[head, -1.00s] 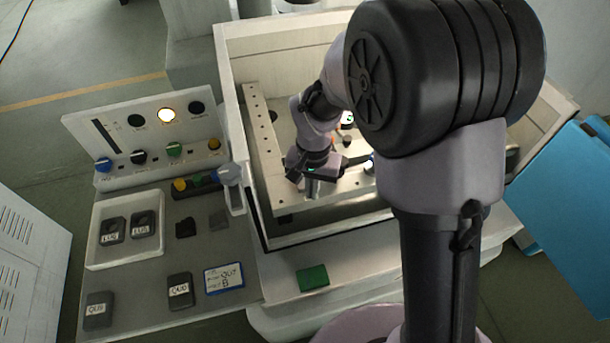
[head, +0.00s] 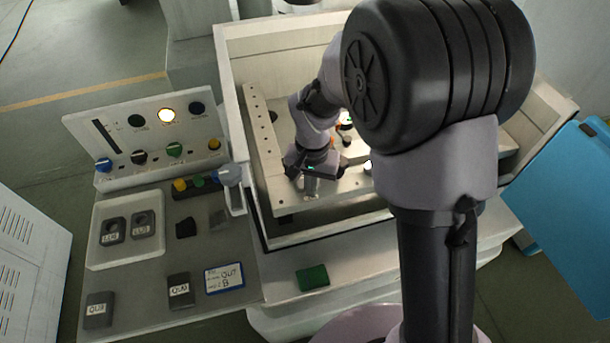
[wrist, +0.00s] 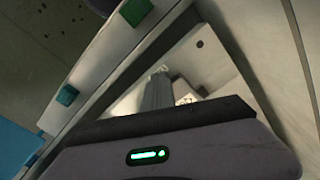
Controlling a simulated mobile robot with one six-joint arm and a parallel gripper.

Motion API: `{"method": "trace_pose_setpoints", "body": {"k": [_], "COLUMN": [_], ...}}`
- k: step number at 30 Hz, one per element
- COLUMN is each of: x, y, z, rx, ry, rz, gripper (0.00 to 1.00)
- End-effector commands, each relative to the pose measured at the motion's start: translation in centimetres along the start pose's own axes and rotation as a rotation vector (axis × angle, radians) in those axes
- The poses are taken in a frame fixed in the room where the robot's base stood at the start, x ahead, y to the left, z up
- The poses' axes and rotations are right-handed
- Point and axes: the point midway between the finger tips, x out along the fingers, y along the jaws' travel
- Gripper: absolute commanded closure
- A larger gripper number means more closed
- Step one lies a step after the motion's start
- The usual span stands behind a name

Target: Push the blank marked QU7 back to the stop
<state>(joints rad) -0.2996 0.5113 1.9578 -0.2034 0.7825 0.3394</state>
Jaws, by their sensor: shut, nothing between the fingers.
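My gripper (head: 311,188) is inside the machine tank, fingers pointing down, at the near part of the pale clamping frame (head: 345,192). Its fingers are shut and empty. In the wrist view, the fingers (wrist: 156,95) show partly above the dark edge of the gripper body. A small pale patch with dark marks (wrist: 188,98) shows beside them; I cannot tell if it is a label on a blank. I cannot make out the blank marked QU7 or the stop in the tank; my arm and gripper hide part of it. A blue-edged card (head: 224,278) has handwriting that seems to read QU7.
The tank's front wall (head: 330,231) stands close to my gripper. On the left bench, a white tray (head: 96,261) holds two dark blocks, with labelled blocks (head: 180,290) (head: 98,309) in front. A control panel (head: 150,150) stands behind. A green block (head: 313,277) lies on the front ledge.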

Motion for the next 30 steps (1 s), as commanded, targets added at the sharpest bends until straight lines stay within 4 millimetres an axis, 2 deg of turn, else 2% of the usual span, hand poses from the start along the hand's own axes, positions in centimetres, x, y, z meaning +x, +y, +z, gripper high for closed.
{"method": "trace_pose_setpoints", "body": {"k": [18, 30], "x": [-0.1, 0.0], "y": [-0.8, 0.0], "z": [-1.4, 0.0], "rx": [-0.001, 0.0], "ry": [0.002, 0.002], "rz": [-0.001, -0.001], "gripper": [1.0, 1.0]}}
